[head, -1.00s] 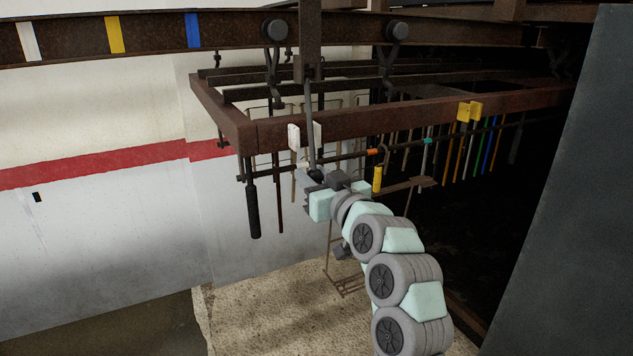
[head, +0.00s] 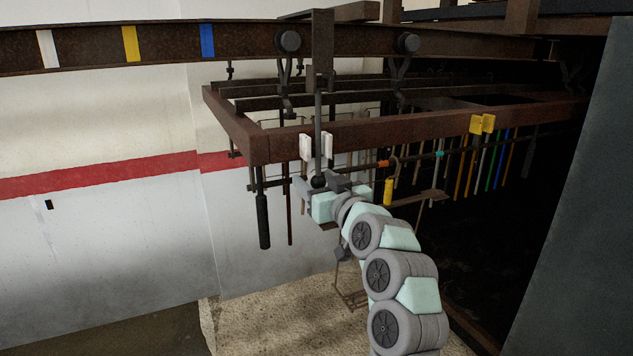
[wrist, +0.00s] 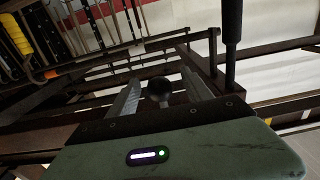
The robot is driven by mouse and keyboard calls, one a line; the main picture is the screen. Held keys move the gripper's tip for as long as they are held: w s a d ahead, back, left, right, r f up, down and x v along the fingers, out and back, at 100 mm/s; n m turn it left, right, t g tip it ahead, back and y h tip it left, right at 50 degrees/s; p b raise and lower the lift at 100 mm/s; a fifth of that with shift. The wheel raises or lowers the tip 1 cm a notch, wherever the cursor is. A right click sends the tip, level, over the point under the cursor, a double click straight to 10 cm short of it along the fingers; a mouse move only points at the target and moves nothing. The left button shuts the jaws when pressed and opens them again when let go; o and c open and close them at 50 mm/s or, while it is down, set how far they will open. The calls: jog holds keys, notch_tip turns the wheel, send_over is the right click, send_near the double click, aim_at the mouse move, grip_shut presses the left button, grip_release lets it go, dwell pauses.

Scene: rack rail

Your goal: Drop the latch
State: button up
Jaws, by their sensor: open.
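The latch appears to be the dark upright rod (head: 318,112) hanging from the bracket under the rail, with a round black knob (head: 318,181) at its lower end. In the wrist view the knob (wrist: 158,89) is between my fingers. My gripper (head: 316,147) points up, open, with one pale finger on each side of the rod. Its fingers also show in the wrist view (wrist: 161,95), with gaps beside the knob. I cannot tell whether either finger touches the rod.
A rusty frame (head: 420,120) with hanging rods runs just behind my gripper. A yellow-handled hook (head: 388,192) hangs close on the right, and a black-handled rod (head: 263,222) hangs on the left. The rail (head: 170,45) above carries white, yellow and blue marks. A dark panel (head: 575,200) stands far right.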

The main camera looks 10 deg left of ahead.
jog(key=shift+v, duration=3.55)
